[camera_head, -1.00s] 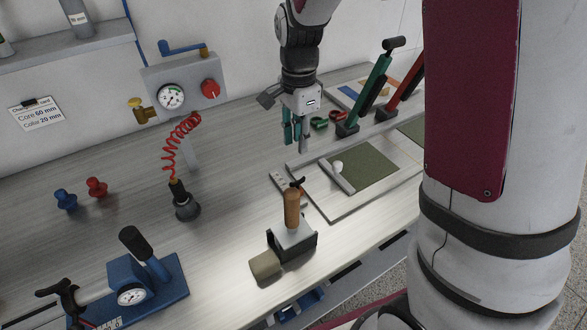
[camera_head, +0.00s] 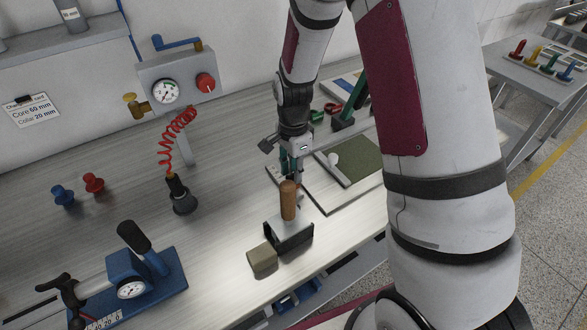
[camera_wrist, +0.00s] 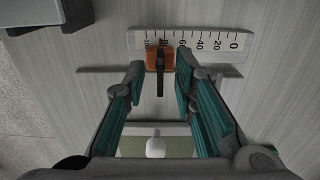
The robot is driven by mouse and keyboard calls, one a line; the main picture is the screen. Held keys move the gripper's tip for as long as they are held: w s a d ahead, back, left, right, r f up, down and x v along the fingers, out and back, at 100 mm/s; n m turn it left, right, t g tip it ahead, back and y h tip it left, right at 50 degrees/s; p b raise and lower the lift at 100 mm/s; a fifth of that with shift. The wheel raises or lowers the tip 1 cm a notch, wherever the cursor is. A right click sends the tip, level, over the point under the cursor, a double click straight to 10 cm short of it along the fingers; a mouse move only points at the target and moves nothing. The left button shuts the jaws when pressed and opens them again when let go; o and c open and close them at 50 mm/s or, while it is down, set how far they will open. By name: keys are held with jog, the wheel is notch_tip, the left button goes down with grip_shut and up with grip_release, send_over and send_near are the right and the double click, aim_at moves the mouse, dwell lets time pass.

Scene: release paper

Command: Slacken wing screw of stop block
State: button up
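In the wrist view the stop block (camera_wrist: 152,59) is a small orange-brown block on a white scale strip (camera_wrist: 205,41), near its 80 mark. Its black wing screw (camera_wrist: 160,78) stands up from it, with the wing seen edge-on. My gripper (camera_wrist: 160,74) is open above the block, one teal-padded finger on each side of the wing. I see gaps on both sides and cannot tell the height left. In the head view my gripper (camera_head: 291,176) points down beside the board, and it and a wooden handle mostly hide the stop block.
A wooden-handled tool (camera_head: 288,202) on a dark grey block stands close in front of my gripper. A board with a green mat (camera_head: 355,163) and white knob lies to the right. A gauge stand (camera_head: 185,85) with a red coiled hose is to the left.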

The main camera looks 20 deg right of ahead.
grip_shut()
